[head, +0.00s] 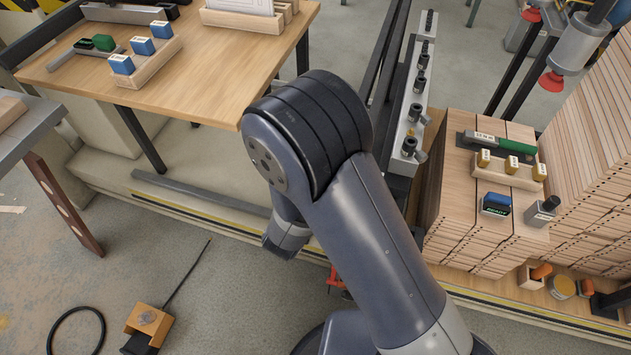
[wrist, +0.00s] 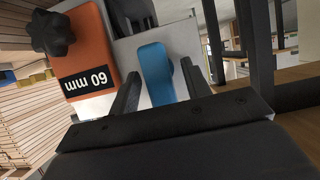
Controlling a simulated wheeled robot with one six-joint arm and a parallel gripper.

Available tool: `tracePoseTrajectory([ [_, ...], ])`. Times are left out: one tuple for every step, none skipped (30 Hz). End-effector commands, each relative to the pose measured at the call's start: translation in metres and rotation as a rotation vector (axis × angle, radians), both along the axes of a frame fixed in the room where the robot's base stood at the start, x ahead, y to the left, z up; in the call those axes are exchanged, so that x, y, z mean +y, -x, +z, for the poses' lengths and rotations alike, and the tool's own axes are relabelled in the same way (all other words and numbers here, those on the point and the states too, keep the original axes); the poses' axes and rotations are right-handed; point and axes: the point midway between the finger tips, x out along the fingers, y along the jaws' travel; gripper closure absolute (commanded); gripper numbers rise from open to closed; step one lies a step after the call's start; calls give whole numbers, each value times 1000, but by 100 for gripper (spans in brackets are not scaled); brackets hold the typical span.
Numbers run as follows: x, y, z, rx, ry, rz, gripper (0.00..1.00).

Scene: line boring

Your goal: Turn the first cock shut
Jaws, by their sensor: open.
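In the wrist view my gripper (wrist: 160,68) is open. Its two dark fingers stand on either side of a blue lever-like handle (wrist: 153,72). I cannot tell if either finger touches it. The handle lies against a pale grey block (wrist: 180,40). I take it to be a cock's handle, but no label shows on it. Beside it is an orange part (wrist: 82,52) marked "60 mm", seen upside down, with a black knob (wrist: 52,34). In the head view my arm hides the gripper and the handle.
In the head view a wooden table (head: 210,80) with blue-topped blocks stands at upper left. A grey rail (head: 408,115) with black fittings runs right of my arm. Stacked wooden boards (head: 470,215) fill the right. A pedal-like orange box (head: 148,322) lies on the floor.

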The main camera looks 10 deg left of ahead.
Motion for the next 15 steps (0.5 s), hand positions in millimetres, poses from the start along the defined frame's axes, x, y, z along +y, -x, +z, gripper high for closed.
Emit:
tracePoseTrajectory([
  [0, 1, 1, 0, 0, 1, 55],
  [1, 2, 1, 0, 0, 1, 55],
  [1, 4, 2, 0, -1, 2, 55],
  [1, 7, 3, 0, -1, 2, 55],
  [2, 10, 4, 0, -1, 3, 55],
  [2, 15, 7, -1, -1, 4, 55],
  [3, 19, 9, -1, -1, 4, 55],
  [3, 24, 11, -1, -2, 5, 55],
  [4, 31, 14, -1, -1, 5, 55],
  [5, 36, 16, -1, -1, 6, 55],
  [5, 42, 18, -1, -1, 6, 55],
  [6, 49, 21, -1, -2, 7, 55],
  [6, 55, 23, 0, -1, 6, 55],
  [7, 59, 26, -1, -1, 6, 55],
  [7, 66, 28, -1, -2, 5, 55],
])
